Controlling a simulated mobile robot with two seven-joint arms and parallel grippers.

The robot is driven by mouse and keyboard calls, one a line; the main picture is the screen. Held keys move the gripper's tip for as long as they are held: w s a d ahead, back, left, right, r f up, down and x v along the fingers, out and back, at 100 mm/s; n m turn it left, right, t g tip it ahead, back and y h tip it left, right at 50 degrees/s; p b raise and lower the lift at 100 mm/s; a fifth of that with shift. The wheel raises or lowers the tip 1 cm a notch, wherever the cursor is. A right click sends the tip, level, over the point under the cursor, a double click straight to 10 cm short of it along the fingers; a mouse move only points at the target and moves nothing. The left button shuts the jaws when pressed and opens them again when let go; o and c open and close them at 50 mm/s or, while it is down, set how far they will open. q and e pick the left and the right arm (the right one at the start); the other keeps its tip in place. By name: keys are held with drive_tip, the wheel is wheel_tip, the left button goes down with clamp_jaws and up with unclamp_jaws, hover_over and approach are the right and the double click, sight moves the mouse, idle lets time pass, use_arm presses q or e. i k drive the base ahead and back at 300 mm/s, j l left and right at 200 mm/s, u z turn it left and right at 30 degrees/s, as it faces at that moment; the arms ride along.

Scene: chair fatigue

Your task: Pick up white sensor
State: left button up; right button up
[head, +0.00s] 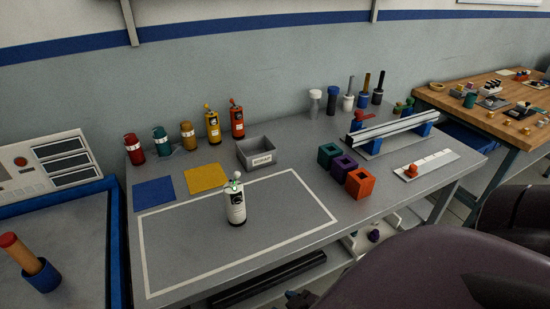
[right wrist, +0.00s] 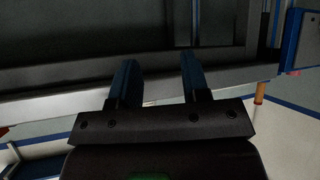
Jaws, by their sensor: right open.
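A white cylindrical sensor (head: 235,208) with a dark label and a green and white top stands upright on the grey table. It is inside a white outlined rectangle, near its middle. My right gripper (right wrist: 160,78) shows in the right wrist view with its two blue fingers apart and nothing between them. It faces a dark panel and a grey edge; the white sensor is not visible there. I cannot make out my right gripper in the head view. My left gripper is not in view.
Red, teal, yellow and orange cylinders stand behind the rectangle, with a grey bin (head: 256,153) beside them. Blue (head: 154,193) and yellow (head: 205,178) mats lie left. Teal, purple and orange blocks (head: 360,183) stand right. The rectangle is clear around the sensor. Dark rounded seats (head: 430,250) fill the lower right.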

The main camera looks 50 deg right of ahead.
sight(237, 218)
drive_tip(key=z, duration=1)
